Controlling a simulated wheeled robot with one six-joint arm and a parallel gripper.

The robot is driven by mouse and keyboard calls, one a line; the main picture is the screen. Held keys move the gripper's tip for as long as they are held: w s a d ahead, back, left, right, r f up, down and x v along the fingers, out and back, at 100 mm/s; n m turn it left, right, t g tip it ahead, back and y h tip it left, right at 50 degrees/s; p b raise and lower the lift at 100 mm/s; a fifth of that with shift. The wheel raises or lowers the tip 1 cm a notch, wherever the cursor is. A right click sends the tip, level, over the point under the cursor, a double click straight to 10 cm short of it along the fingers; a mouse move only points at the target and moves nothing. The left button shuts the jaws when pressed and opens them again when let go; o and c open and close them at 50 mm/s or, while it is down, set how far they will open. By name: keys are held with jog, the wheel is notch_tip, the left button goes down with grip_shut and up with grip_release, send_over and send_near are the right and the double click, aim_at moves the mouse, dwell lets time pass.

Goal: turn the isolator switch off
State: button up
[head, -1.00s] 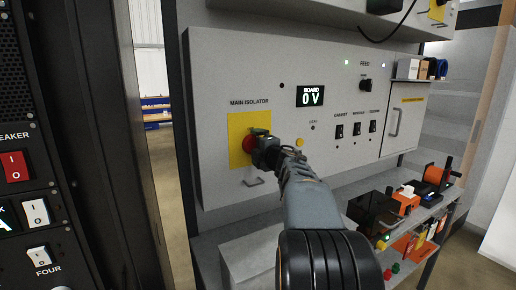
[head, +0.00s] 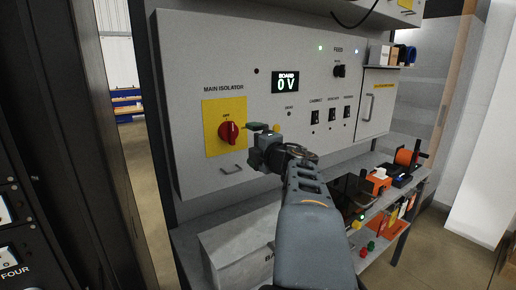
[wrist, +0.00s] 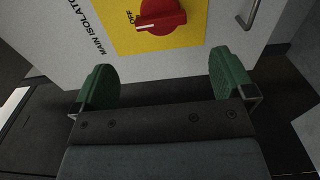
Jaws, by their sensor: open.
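The isolator switch (head: 228,132) is a red rotary knob on a yellow plate (head: 211,146) under the words MAIN ISOLATOR. In the wrist view the knob (wrist: 160,15) shows a white mark pointing towards the word OFF. The board display (head: 286,83) reads 0 V. My gripper (head: 262,129) is to the right of the knob and apart from it. In the wrist view my gripper (wrist: 164,78) has its two green fingers wide apart with nothing between them, and the knob lies beyond them.
A small handle (head: 232,169) sits on the panel below the yellow plate. Several small black switches (head: 331,114) are to the right. A shelf with orange tools (head: 376,181) stands at the lower right. A dark rack (head: 70,190) fills the left side.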

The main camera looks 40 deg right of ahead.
jog(key=shift+s+a, duration=0.15)
jog(key=shift+s, duration=0.85)
